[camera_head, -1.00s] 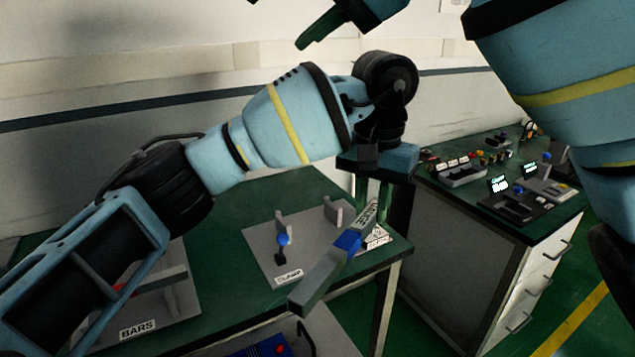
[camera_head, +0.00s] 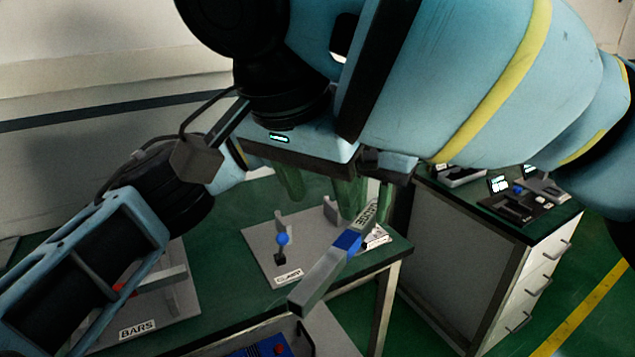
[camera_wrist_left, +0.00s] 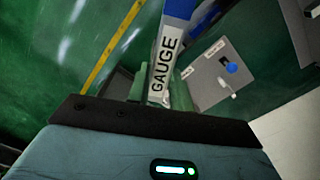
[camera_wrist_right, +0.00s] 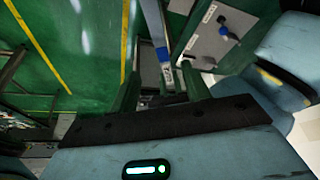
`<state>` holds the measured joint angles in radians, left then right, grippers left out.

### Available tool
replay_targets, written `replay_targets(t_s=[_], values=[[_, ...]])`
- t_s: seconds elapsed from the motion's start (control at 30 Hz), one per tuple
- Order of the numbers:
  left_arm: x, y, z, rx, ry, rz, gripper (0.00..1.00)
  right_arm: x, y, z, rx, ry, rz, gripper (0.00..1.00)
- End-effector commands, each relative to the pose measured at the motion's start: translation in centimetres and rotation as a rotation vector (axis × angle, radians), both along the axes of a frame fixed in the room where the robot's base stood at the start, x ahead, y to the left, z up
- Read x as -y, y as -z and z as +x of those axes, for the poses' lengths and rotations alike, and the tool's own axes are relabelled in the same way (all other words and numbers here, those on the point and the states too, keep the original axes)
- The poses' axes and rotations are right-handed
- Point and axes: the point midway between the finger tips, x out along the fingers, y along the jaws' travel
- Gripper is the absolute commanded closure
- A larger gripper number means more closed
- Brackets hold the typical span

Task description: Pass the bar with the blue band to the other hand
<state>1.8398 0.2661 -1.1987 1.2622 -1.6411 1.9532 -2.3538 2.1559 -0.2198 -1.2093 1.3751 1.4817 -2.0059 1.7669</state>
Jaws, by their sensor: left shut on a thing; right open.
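The bar with the blue band (camera_head: 327,272) is grey, with a GAUGE label near its upper end. It hangs tilted in the air, its free end toward the lower left of the head view. My left gripper (camera_head: 376,196) is shut on the labelled end and is mostly hidden behind my right gripper. The left wrist view shows the bar's label (camera_wrist_left: 165,65) between its fingers. My right gripper (camera_head: 320,192) is open and empty, just left of that end. In the right wrist view, the bar (camera_wrist_right: 154,25) appears between the open fingers; the depth gap is unclear.
A green table (camera_head: 228,215) below bears a grey plate (camera_head: 262,262) labelled CLAMP with upright holders and a blue knob. A BARS rack (camera_head: 180,305) stands at the left. A white drawer cabinet (camera_head: 465,265) with devices stands at the right. My right arm blocks the upper middle.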

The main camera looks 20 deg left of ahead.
Motion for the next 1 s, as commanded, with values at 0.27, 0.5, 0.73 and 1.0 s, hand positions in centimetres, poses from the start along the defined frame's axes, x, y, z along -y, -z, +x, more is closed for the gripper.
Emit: replay_targets(t_s=[0.27, 0.5, 0.73, 1.0], values=[[0.0, 0.0, 0.0, 0.000, 0.000, 0.000, 1.00, 0.4, 3.6, 1.5, -0.002, 0.000, 0.000, 0.53], [0.0, 0.0, 0.0, 0.000, 0.000, 0.000, 1.00, 0.7, 7.3, 3.0, -0.002, 0.000, 0.000, 0.53], [0.0, 0.0, 0.0, 0.000, 0.000, 0.000, 1.00, 0.8, 9.8, 4.0, -0.001, -0.002, 0.002, 0.53], [0.0, 0.0, 0.0, 0.001, 0.000, 0.000, 1.00, 0.9, 10.7, 4.4, 0.001, -0.001, 0.003, 0.53]])
